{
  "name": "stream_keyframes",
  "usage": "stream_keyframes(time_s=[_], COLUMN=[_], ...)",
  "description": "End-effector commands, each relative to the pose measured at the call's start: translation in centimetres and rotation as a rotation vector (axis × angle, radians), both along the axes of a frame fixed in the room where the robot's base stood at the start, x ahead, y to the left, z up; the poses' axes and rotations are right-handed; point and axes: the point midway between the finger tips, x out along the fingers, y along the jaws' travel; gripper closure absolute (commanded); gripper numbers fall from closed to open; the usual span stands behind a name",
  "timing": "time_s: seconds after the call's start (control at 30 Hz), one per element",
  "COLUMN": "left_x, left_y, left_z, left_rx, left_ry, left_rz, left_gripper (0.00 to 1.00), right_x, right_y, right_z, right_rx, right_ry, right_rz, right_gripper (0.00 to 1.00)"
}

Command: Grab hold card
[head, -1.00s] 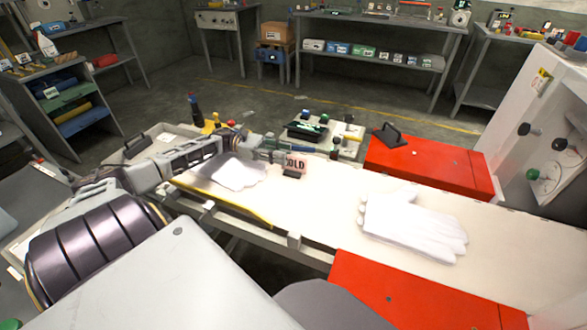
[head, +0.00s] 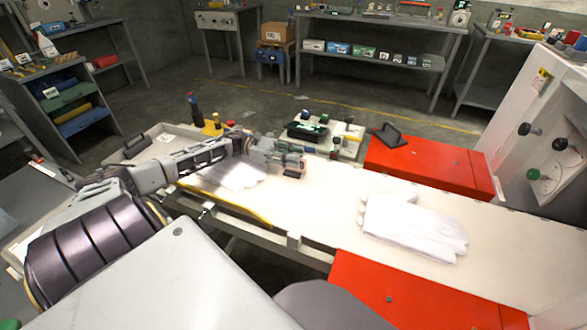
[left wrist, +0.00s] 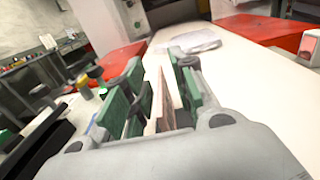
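The hold card shows in the left wrist view as a thin pinkish plate (left wrist: 160,106), seen nearly edge-on between the green finger pads. In the head view my left gripper (head: 292,160) covers most of the card, and its lettering is hidden there. My left gripper, also in the left wrist view (left wrist: 157,92), is open with its fingers on either side of the card. Bare table shows between the card and the right-hand finger. Contact with the other finger cannot be told. My right gripper is not in view.
White gloves (head: 412,226) lie on the pale table (head: 325,205) to the right. Another white glove (head: 232,175) lies partly under my left arm. Red boxes (head: 425,160) (head: 410,300) flank the table. A tray of small items (head: 325,130) stands behind the card.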

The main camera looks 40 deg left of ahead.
Motion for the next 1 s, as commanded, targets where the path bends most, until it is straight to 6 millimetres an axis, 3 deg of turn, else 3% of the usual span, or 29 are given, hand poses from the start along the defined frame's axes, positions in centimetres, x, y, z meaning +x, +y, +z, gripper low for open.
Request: stream_keyframes(time_s=[0.03, 0.17, 0.67, 1.0], left_x=[0.0, 0.0, 0.0, 0.0], left_y=[0.0, 0.0, 0.0, 0.0], left_z=[0.0, 0.0, 0.3, 3.0], left_rx=[0.000, 0.000, 0.000, 0.001], left_ry=[0.000, 0.000, 0.000, -0.001], left_rz=[0.000, 0.000, 0.000, 0.000], left_gripper=[0.83, 1.00, 1.00, 1.00], right_x=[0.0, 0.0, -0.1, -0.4], right_y=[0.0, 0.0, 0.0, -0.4], right_z=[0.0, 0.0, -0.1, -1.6], right_rx=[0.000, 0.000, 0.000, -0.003], right_ry=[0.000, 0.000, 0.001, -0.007], right_rz=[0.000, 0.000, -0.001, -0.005], right_gripper=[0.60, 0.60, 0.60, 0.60])
